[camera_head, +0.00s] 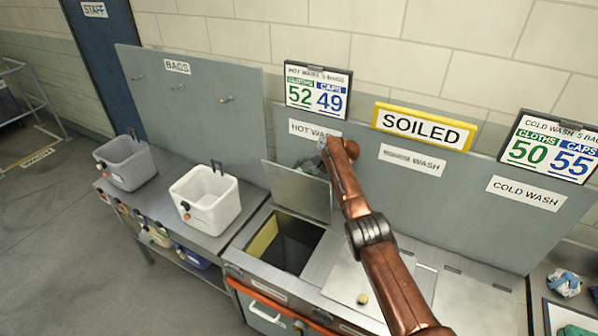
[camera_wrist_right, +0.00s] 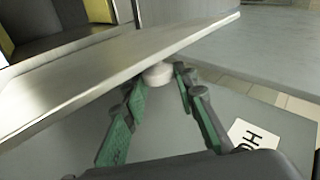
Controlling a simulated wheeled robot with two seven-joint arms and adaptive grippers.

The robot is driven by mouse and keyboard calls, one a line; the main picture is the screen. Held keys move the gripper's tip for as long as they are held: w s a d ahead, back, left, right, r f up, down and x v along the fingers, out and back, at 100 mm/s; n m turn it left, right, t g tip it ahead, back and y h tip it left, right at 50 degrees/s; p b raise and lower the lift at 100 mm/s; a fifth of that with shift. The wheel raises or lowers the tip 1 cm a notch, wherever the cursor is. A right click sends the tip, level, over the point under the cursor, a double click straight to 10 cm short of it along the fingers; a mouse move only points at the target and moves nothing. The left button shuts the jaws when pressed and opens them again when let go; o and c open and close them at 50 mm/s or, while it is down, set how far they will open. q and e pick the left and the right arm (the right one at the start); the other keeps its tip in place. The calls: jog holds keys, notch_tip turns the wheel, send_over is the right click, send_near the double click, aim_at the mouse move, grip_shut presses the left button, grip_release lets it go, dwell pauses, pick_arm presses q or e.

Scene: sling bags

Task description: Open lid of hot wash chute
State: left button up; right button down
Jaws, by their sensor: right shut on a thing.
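The hot wash chute's grey lid (camera_head: 296,192) stands raised, close to upright, behind the square chute opening (camera_head: 291,240). In the right wrist view the lid (camera_wrist_right: 100,75) is a pale plate with a round knob (camera_wrist_right: 158,72). My right gripper (camera_wrist_right: 160,82) has its green-padded fingers shut on the knob, on the lid's outer side. In the head view my right gripper (camera_head: 312,162) is partly hidden behind the lid. The hot wash label (camera_head: 312,129) is on the panel behind it. My left gripper is not in view.
A shut chute lid with a yellow knob (camera_head: 363,298) lies right of the opening. A white bin (camera_head: 205,200) and a grey bin (camera_head: 125,163) stand on the left bench. A yellow soiled sign (camera_head: 423,126) is on the back panel.

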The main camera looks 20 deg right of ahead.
dwell(0.3)
jog(key=c, duration=1.5)
grip_release()
jog(key=shift+c, duration=0.2)
jog(key=v, duration=1.2)
jog(key=shift+d+f, duration=0.1)
